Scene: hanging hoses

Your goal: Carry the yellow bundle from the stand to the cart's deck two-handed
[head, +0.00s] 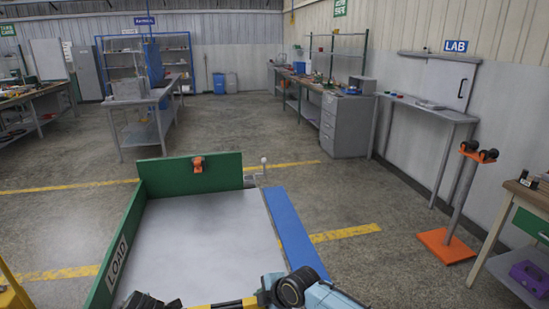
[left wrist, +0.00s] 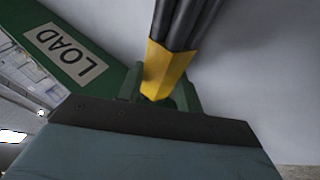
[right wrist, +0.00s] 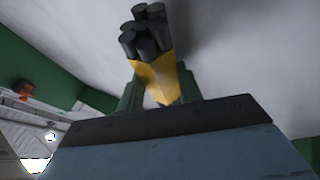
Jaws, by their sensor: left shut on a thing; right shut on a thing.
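The yellow bundle (head: 225,304) shows at the bottom edge of the head view, partly cut off. In the left wrist view, its yellow sleeve (left wrist: 168,68) and black hoses sit between the fingers of my left gripper (left wrist: 162,88), which is shut on it. In the right wrist view, my right gripper (right wrist: 160,90) is shut on another yellow section (right wrist: 158,76), with several black hose ends beyond. The cart's grey deck (head: 205,230) lies in front of and below the bundle. The gap between bundle and deck is unclear. An empty orange-based stand (head: 455,205) is at the right.
The cart has a green wall marked LOAD (head: 122,245) at left, a green back wall (head: 192,173) and a blue strip (head: 290,225) along its right side. A workbench (head: 515,240) stands at far right. The deck surface in view is bare.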

